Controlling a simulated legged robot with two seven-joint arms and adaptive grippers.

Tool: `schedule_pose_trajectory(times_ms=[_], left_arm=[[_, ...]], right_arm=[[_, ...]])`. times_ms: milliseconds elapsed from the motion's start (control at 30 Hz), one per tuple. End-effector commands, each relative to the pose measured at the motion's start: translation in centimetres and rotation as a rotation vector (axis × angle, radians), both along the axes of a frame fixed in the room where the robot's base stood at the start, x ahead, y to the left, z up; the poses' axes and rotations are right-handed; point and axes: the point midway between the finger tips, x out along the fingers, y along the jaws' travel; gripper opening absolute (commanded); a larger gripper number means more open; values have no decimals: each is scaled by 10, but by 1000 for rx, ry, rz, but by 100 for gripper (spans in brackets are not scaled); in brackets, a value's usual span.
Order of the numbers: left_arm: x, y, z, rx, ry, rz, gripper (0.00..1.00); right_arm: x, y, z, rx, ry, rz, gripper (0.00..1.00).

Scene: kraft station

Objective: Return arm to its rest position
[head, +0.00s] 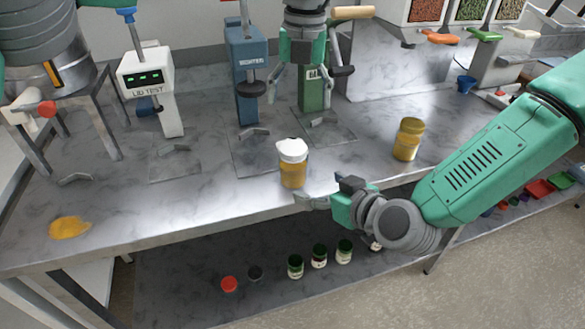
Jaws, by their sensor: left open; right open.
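My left gripper (300,88) hangs at the top middle, fingers pointing down and apart. It is open and empty, above and behind a jar with a white lid (292,165). My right arm comes in from the right. Its gripper (320,194) is open at the table's front edge, pointing left, just in front and to the right of the white-lidded jar. It holds nothing that I can see, and its far finger is partly hidden.
A yellow-lidded jar (408,140) stands to the right on the marble table (220,192). Behind are a lid tester (150,80), a blue press (247,75) and a green press (314,92). Yellow powder (69,227) lies at left. Several small jars stand on the lower shelf (190,275).

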Motion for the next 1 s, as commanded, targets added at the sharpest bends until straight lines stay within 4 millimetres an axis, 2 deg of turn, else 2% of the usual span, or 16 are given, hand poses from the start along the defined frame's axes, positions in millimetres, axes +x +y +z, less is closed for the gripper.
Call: schedule_pose_trajectory(times_ms=[600, 667, 833, 1000], left_arm=[[0, 0, 2, 0, 0, 0, 74], [0, 0, 7, 0, 0, 0, 74], [0, 0, 40, 0, -1, 0, 74], [0, 0, 65, 0, 0, 0, 74]], right_arm=[[-5, -3, 4, 0, 0, 0, 77], [-5, -3, 10, 0, 0, 0, 77], [-5, -3, 43, 0, -1, 0, 77], [-5, -3, 68, -1, -1, 0, 77]])
